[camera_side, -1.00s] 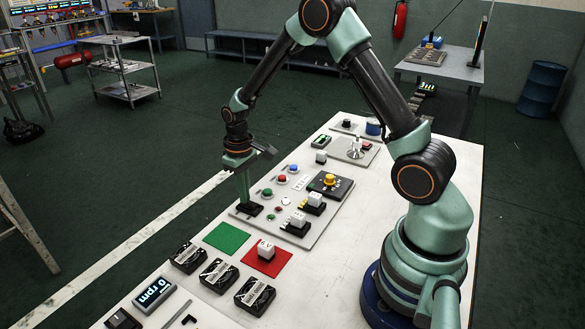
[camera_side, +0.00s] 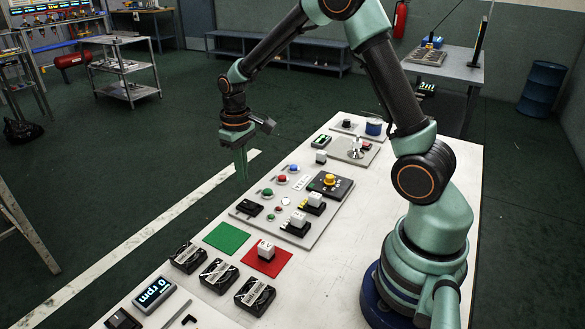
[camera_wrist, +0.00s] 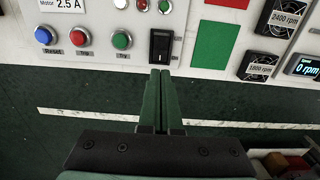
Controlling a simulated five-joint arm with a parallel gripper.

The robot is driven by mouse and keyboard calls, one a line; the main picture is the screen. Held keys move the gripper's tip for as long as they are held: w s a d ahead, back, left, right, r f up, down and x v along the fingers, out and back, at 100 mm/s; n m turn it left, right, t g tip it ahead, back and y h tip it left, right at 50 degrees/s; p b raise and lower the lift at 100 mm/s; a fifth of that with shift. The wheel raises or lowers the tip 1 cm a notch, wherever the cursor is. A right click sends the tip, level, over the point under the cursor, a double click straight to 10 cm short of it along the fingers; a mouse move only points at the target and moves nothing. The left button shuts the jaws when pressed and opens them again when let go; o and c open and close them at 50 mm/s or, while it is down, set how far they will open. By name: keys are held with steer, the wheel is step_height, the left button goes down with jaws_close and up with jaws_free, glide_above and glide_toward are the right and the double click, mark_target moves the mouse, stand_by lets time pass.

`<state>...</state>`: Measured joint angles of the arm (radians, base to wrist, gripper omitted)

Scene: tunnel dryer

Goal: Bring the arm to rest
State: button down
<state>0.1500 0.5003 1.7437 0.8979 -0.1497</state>
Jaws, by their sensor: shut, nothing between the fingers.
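My gripper (camera_side: 241,166) hangs with its fingers pointing down, above and just beyond the left edge of the white table (camera_side: 395,212) in the side view. In the wrist view my gripper (camera_wrist: 160,75) shows its two green fingers pressed together with nothing between them. The fingertips appear just below a black rocker switch (camera_wrist: 161,45) in that picture. The switch (camera_side: 250,208) also shows in the side view on the grey panel (camera_side: 310,240), below my gripper and apart from it.
The panel carries coloured buttons and a yellow knob (camera_side: 330,179). A green square (camera_side: 227,238) and a red square (camera_side: 270,262) with a white block (camera_side: 266,250) lie nearer. Several black fan units (camera_side: 219,275) and an rpm display (camera_side: 154,295) stand in front. Air above the table is free.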

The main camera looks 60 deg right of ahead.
steer(key=s+a+r+t, duration=0.2)
steer(key=s+a+r, duration=0.1)
steer(key=s+r, duration=0.4)
steer(key=s+a+r+t, duration=0.3)
steer(key=s+r, duration=0.4)
steer(key=r, duration=0.1)
steer(key=shift+s+a+r+t, duration=0.2)
steer(key=shift+s+a+t, duration=0.05)
steer(key=shift+s+t, duration=0.05)
